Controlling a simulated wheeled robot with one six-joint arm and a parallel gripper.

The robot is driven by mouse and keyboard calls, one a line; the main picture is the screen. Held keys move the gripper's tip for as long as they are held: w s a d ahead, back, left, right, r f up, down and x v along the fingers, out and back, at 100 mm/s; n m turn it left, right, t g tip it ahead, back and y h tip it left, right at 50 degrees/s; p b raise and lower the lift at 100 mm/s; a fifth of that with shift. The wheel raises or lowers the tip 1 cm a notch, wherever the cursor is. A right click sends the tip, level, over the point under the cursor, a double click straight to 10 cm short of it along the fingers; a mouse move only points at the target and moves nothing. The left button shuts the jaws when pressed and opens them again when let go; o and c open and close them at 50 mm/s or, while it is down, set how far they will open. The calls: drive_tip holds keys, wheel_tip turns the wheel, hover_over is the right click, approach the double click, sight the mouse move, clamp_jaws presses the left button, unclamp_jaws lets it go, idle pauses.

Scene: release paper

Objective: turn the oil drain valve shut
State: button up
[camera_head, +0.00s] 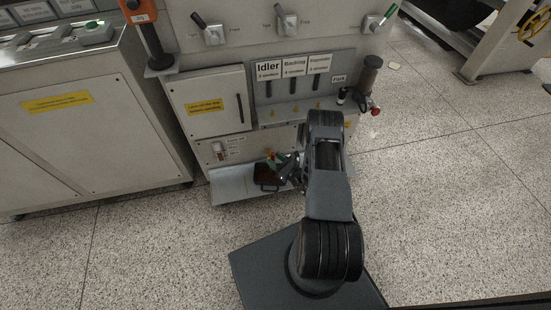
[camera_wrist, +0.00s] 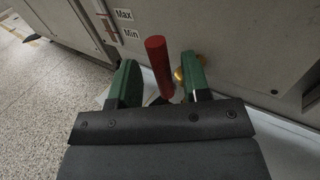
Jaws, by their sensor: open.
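The oil drain valve shows in the wrist view as a red cylindrical handle (camera_wrist: 157,62) with a brass-coloured part (camera_wrist: 202,59) behind it, by the pale cabinet wall. My gripper (camera_wrist: 159,75) is open, with its green fingers on either side of the red handle. A gap shows on both sides of the handle, so the fingers look apart from it. The right finger partly hides the brass part. In the head view my gripper (camera_head: 284,168) is low at the cabinet front, and the valve is too small and covered there to make out clearly.
An oil gauge marked Max and Min (camera_wrist: 108,22) is on the wall. A cabinet door (camera_head: 208,102) and a lever panel (camera_head: 291,87) are above.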

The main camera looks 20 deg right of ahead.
drive_tip(key=shift+x, duration=0.85)
drive_tip(key=shift+c, duration=0.2)
clamp_jaws()
drive_tip(key=shift+s, duration=0.1)
